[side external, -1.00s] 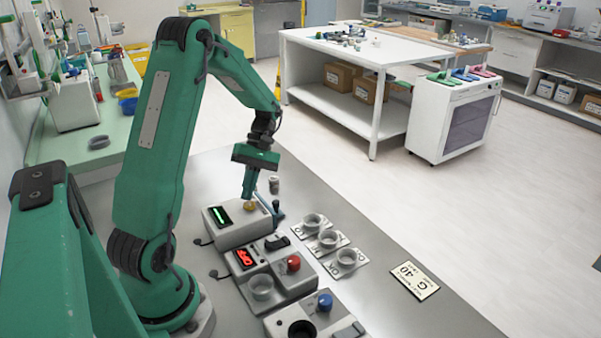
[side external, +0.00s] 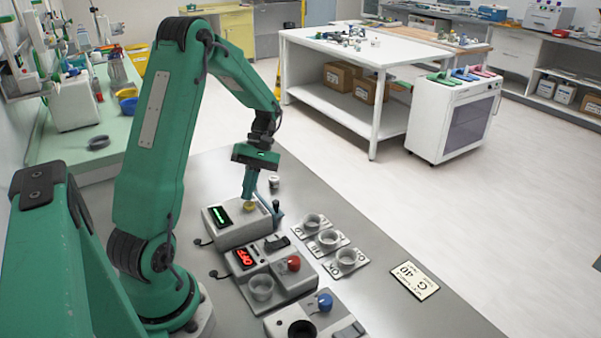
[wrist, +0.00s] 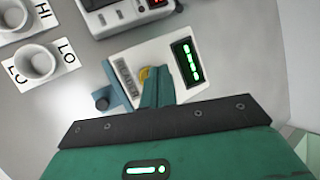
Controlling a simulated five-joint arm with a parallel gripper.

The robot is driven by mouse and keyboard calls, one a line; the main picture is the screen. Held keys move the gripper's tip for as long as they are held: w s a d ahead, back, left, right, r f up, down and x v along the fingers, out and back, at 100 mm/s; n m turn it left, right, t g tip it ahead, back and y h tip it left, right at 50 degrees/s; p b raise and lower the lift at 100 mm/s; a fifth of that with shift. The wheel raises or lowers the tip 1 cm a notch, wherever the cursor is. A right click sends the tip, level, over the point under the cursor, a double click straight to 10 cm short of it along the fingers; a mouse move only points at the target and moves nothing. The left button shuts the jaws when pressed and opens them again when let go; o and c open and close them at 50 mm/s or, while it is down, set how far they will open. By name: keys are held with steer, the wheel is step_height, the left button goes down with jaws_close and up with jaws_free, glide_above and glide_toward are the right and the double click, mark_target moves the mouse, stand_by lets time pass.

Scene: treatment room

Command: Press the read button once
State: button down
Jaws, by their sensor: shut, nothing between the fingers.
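The reader (side external: 240,222) is a pale box with a green-lit display (side external: 220,214) and a yellow button (side external: 249,207) on top. In the wrist view the button (wrist: 145,73) is partly hidden behind my fingers, beside the "READER" lettering. The display there (wrist: 187,61) shows green characters. My gripper (side external: 247,198) is shut and empty, pointing down with its tips at the yellow button. It also shows in the wrist view (wrist: 157,73). I cannot tell whether the tips touch the button or how far it is pressed.
A dark blue knobbed part (side external: 277,207) stands at the reader's right side. In front are a device with a red display and red button (side external: 293,263), and another with a blue button (side external: 324,301). Small cups (side external: 328,238) on labelled cards stand to the right. The right bench top is mostly clear.

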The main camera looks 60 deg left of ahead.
mark_target(251, 203)
steer(key=shift+f, duration=0.9)
stand_by(1.3)
steer(key=shift+r, duration=0.9)
steer(key=shift+r, duration=0.15)
steer(key=shift+r, duration=2.35)
steer(key=shift+d, duration=0.1)
